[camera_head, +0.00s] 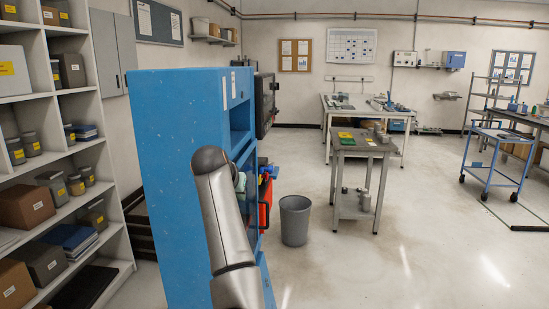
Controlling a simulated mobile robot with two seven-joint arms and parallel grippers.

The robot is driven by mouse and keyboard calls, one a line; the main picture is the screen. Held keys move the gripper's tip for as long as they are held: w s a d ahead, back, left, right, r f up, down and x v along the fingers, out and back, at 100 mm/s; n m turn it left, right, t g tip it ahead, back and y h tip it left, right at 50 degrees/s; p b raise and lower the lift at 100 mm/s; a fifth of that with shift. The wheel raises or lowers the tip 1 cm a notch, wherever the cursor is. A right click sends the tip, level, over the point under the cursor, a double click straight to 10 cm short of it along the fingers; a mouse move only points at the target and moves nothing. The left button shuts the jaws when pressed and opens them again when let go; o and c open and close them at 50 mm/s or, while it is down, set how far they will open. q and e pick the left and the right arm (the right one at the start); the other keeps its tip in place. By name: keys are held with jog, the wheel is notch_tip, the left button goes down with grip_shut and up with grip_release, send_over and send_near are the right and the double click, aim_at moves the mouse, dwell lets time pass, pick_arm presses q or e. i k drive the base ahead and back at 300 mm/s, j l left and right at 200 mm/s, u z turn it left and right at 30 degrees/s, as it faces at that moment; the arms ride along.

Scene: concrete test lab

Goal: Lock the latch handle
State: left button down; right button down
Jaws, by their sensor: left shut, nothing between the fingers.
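A tall blue cabinet (170,160) stands just ahead, left of the middle, its front turned to the right and seen edge-on. My left arm rises from the bottom and bends at the cabinet's front edge. My left gripper (240,181) is mostly hidden behind my arm, close to the cabinet front, and is shut and empty. A red part with a dark handle-like piece (264,214) shows at the cabinet front, right of my arm. I cannot tell whether it is the latch handle or what position it is in. Contact cannot be made out. My right gripper is out of view.
A shelf unit (100,185) with boxes and tins stands close on the left. A grey bin (295,220) stands right of the cabinet. A small grey table (362,145), a workbench (335,103) and a blue cart (496,160) stand farther back. The floor at front right is clear.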

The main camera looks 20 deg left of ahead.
aim_at(270, 169)
jog(key=i+j, duration=0.15)
jog(key=i, duration=0.35)
jog(key=i+j, duration=0.15)
jog(key=i, duration=0.3)
jog(key=i+j, duration=0.2)
jog(key=i, duration=0.3)
